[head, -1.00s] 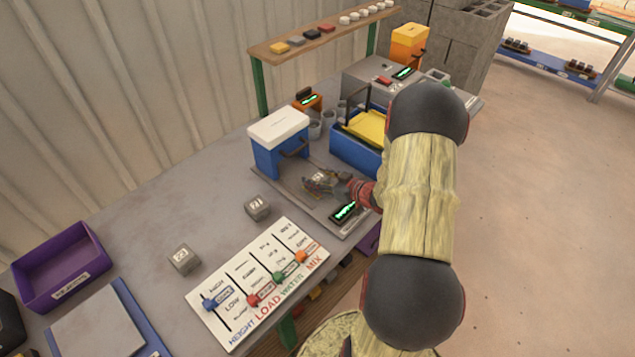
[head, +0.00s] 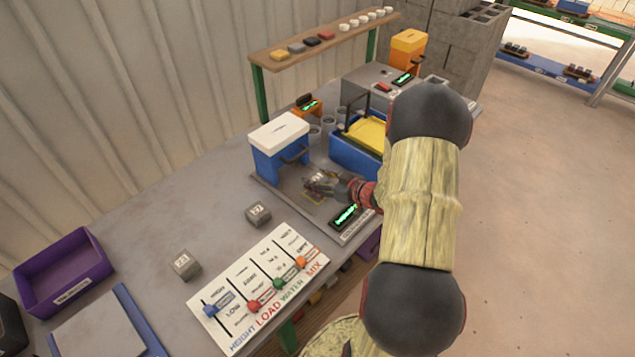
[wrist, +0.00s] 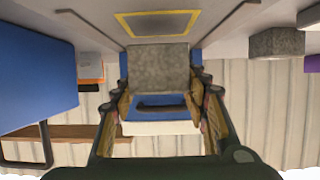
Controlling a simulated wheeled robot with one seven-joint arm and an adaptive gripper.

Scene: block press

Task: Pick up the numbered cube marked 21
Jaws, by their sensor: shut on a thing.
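My gripper (head: 318,184) is over the grey plate of the blue press (head: 272,162). It is shut on a plain grey cube (wrist: 160,68), which sits between the fingers in the wrist view. The number on the held cube cannot be read. A second grey cube (head: 258,214) stands on the table left of the press plate; its white label looks like 21 or 22, too small to be sure. A third grey cube (head: 186,264) farther left has a label that looks like 23. In the wrist view a yellow square outline (wrist: 157,13) shows on the plate beside the held cube.
A white slider board (head: 235,305) lies at the table's front. A purple bin (head: 100,270) stands at the left. A blue bin (head: 345,152) with a yellow inside stands right of the press. The table (head: 205,210) behind the loose cubes is clear.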

